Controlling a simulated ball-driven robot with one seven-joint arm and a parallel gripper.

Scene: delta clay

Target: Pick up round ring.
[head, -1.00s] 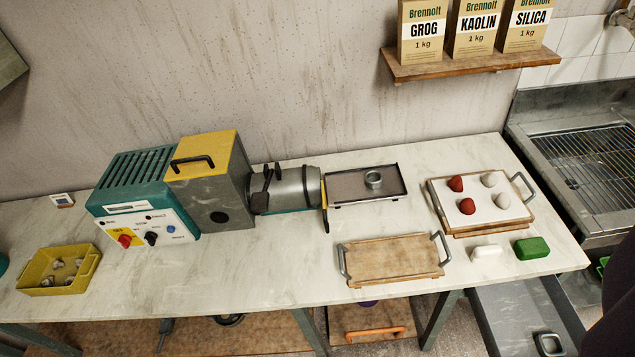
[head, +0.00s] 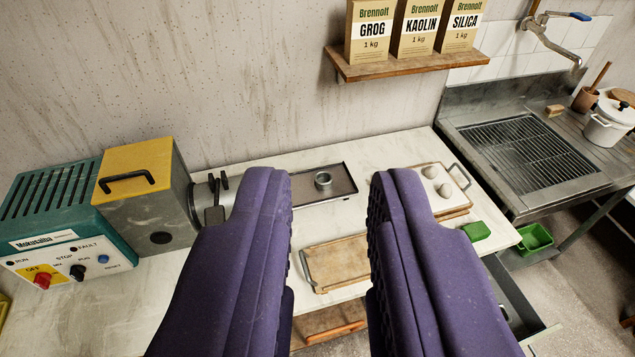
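The round ring (head: 323,180) is a small grey metal ring. It sits on a dark flat tray (head: 338,190) at the back of the table, beside the machine's outlet end. My gripper (head: 318,185) is in the foreground with its two thick purple fingers wide apart. The ring shows in the gap between the fingers, farther off and apart from them. Nothing is held. The left finger hides part of the machine's barrel and the tray's left end.
A teal and yellow machine (head: 140,190) stands left. An empty wooden board (head: 337,264) lies in front of the tray. A shelf (head: 400,62) with bags hangs above.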

